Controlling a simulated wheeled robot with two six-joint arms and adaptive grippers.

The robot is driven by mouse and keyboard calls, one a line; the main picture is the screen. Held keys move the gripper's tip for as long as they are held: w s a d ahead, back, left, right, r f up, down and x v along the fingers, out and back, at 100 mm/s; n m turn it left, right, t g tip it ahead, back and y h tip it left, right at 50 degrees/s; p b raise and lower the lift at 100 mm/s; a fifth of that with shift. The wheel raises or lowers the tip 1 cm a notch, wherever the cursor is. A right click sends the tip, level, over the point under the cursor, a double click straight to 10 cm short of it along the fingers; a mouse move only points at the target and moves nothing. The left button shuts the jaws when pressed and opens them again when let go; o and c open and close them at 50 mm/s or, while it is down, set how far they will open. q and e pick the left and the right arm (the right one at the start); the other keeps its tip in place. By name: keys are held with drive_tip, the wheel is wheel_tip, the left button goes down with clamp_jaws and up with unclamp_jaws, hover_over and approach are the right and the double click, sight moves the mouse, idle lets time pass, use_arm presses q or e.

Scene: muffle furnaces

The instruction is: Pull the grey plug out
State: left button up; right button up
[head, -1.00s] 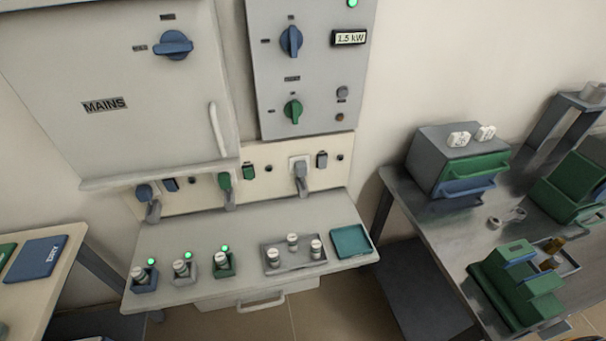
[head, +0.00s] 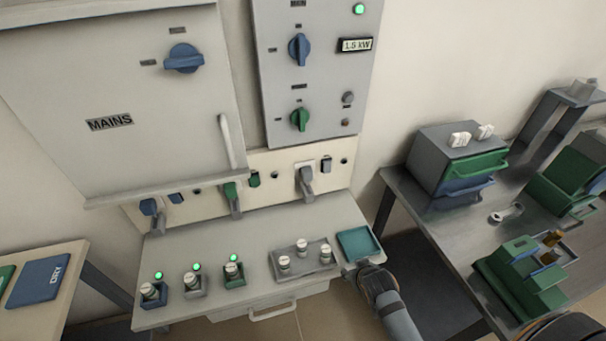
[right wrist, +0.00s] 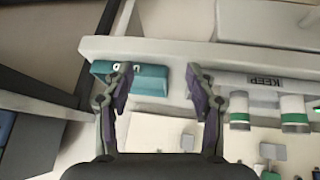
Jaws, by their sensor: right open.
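The grey plug (head: 305,183) sits in the right-hand socket of the cream socket panel (head: 275,170), its body and cord hanging down. To its left are a green plug (head: 232,196) and a blue plug (head: 149,209), both in sockets. My right arm comes in from the bottom right of the head view, its gripper (head: 366,270) by the shelf's right front corner, below and right of the grey plug and apart from it. In the right wrist view the right gripper (right wrist: 159,80) is open with nothing between its fingers. My left gripper is not seen.
On the shelf (head: 215,250) stand several small bottles in holders, a grey tray (head: 283,276) and a teal tray (head: 357,244). The teal tray is also in the right wrist view (right wrist: 153,83). A side table (head: 450,240) with a drawer box (head: 455,165) stands to the right.

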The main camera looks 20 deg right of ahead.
drive_tip(key=w+a+r+t, duration=0.2)
drive_tip(key=w+r+t, duration=0.5)
drive_tip(key=w+r, duration=0.5)
drive_tip(key=t+y, duration=0.2)
drive_tip(key=t, duration=0.2)
approach(308, 175)
drive_tip(key=shift+n, duration=0.3)
drive_tip(key=w, duration=0.5)
drive_tip(key=w+b, duration=0.1)
drive_tip(key=w, duration=0.4)
drive_tip(key=shift+f, duration=0.25)
drive_tip(key=shift+s, duration=0.1)
drive_tip(key=shift+c, duration=0.3)
clamp_jaws()
